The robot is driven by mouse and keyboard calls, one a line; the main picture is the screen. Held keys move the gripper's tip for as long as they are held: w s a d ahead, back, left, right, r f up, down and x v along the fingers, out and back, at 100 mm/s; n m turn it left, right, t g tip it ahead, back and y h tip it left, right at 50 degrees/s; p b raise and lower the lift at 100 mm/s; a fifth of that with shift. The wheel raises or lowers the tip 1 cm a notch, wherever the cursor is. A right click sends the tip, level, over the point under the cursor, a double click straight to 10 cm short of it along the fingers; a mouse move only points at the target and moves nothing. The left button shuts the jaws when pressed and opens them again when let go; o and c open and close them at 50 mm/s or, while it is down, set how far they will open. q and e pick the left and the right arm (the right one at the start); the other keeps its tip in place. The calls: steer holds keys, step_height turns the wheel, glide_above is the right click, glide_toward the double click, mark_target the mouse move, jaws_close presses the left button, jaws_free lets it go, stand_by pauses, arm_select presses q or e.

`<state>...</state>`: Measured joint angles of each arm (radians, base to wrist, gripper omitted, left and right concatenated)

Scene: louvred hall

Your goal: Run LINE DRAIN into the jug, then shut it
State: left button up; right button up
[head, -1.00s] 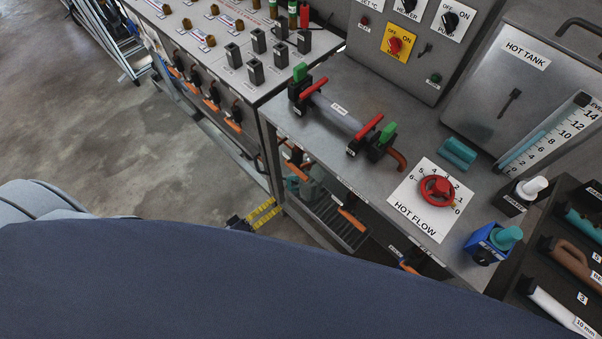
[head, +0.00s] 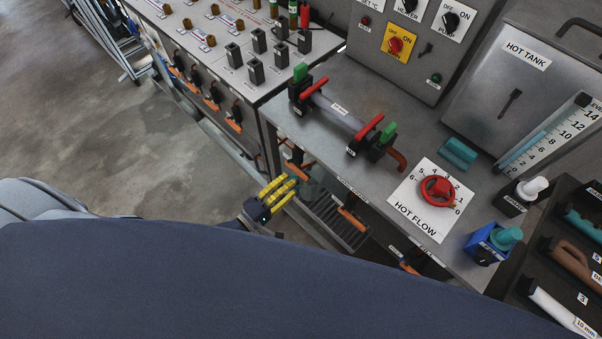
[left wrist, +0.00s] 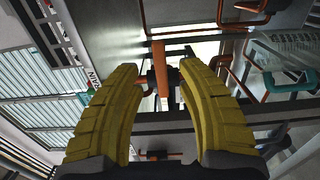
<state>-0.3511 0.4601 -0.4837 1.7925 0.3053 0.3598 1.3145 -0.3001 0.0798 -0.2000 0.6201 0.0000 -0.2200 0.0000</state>
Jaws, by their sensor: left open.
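My left gripper (head: 281,190) has yellow fingers and reaches under the front edge of the bench. It also shows in the left wrist view (left wrist: 159,70), open, with an orange lever handle (left wrist: 163,68) seen between its fingertips; I cannot tell whether they touch it. In the head view an orange handle (head: 298,171) is just past the fingertips. A clear jug (left wrist: 285,50) with a teal handle (left wrist: 290,84) is right of the fingers in the left wrist view. A partly hidden label ending in "AIN" (left wrist: 94,76) is at left. My right gripper is not in view.
Other orange handles (head: 352,218) hang under the bench (head: 440,150) above a slatted rack (head: 332,218). Red levers (head: 313,87) and the red HOT FLOW knob (head: 437,188) are on top. Open floor (head: 130,150) is at left.

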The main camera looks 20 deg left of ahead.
mark_target(297, 171)
arm_select(q)
steer(key=shift+x, duration=1.65)
steer(key=shift+w, duration=0.1)
steer(key=shift+w+d, duration=0.2)
steer(key=shift+w, duration=0.05)
jaws_close()
